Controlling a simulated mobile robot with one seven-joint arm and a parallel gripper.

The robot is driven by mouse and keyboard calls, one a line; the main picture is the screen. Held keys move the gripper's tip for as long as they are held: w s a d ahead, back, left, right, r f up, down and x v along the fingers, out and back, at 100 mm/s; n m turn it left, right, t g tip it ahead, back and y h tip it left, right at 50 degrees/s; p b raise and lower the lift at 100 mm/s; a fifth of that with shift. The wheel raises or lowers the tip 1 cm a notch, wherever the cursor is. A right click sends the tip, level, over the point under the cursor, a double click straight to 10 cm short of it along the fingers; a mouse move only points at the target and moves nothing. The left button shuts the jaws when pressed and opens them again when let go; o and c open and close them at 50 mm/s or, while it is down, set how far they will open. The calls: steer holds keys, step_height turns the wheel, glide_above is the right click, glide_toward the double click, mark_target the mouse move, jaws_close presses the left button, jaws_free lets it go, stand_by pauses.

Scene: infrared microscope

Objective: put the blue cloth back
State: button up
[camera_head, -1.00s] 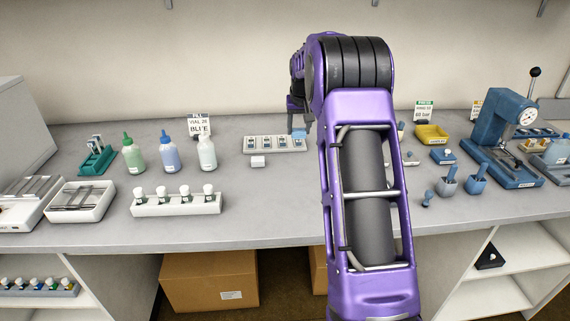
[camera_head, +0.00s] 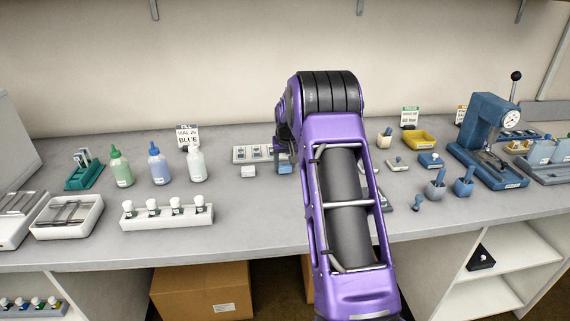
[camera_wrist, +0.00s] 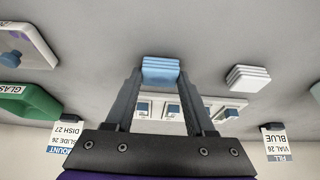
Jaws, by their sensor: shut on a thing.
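The blue cloth (camera_head: 285,168) is a small folded light-blue pad. It is at the front right of the white slide tray (camera_head: 240,154), to the right of a folded white cloth (camera_head: 248,172). In the wrist view, my gripper (camera_wrist: 160,76) is shut on the blue cloth (camera_wrist: 160,66), one finger on each side. The white cloth (camera_wrist: 248,78) lies apart from it there. I cannot tell whether the blue cloth touches the bench. My arm hides part of the gripper in the head view.
Green, blue and white bottles (camera_head: 158,165) and a white vial rack (camera_head: 167,214) stand to the left. A yellow tray (camera_head: 418,140), blue cups (camera_head: 464,187) and a blue press (camera_head: 488,140) stand right of my arm. Clear bench lies in front of the white cloth.

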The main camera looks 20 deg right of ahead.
steer(key=shift+f, duration=0.2)
steer(key=o, duration=1.2)
steer(key=shift+r, duration=0.15)
steer(key=shift+r, duration=0.25)
steer(key=v, duration=1.1)
steer(key=shift+s+a+r, duration=0.1)
steer(key=shift+s+r, duration=0.05)
steer(key=shift+r, duration=0.2)
